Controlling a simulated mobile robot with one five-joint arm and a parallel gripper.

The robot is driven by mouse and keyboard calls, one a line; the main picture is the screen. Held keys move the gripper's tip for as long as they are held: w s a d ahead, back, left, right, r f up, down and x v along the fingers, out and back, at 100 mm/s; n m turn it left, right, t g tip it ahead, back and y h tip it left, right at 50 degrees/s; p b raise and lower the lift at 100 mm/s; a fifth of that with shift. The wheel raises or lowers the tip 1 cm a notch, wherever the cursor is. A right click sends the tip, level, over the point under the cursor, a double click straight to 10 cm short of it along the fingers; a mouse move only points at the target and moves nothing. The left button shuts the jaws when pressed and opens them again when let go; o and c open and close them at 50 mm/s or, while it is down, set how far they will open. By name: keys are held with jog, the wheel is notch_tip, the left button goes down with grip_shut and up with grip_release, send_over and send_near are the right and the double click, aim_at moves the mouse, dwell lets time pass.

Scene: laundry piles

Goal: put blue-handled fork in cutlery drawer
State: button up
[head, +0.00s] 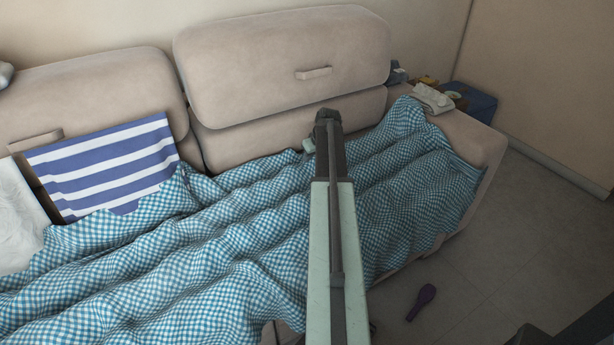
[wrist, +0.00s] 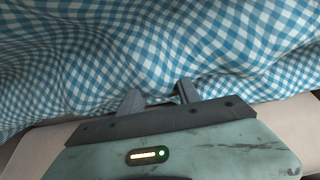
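I see no blue-handled fork and no cutlery drawer in either view. My gripper (wrist: 160,94) shows in the wrist view with its two fingers apart and nothing visible between them. It is close to a blue-and-white checked blanket (wrist: 110,50); I cannot tell whether the fingers touch it. In the head view my arm reaches forward over the same blanket (head: 240,250), and its end is near the sofa's back cushions. The fingers are not clear there.
The blanket drapes over a beige sofa (head: 280,60). A blue-striped cloth (head: 105,165) and a white cloth (head: 15,220) lie at left. A pale cloth (head: 432,98) lies on the right armrest, near a blue box (head: 478,103). A purple object (head: 421,300) lies on otherwise open floor.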

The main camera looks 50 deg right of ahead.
aim_at(307, 170)
jog(key=b+x, duration=0.5)
jog(key=shift+s+a+f, duration=0.1)
jog(key=shift+a+f, duration=0.2)
jog(key=shift+a, duration=0.1)
jog(key=shift+r, duration=0.2)
jog(key=shift+f, duration=0.15)
grip_shut()
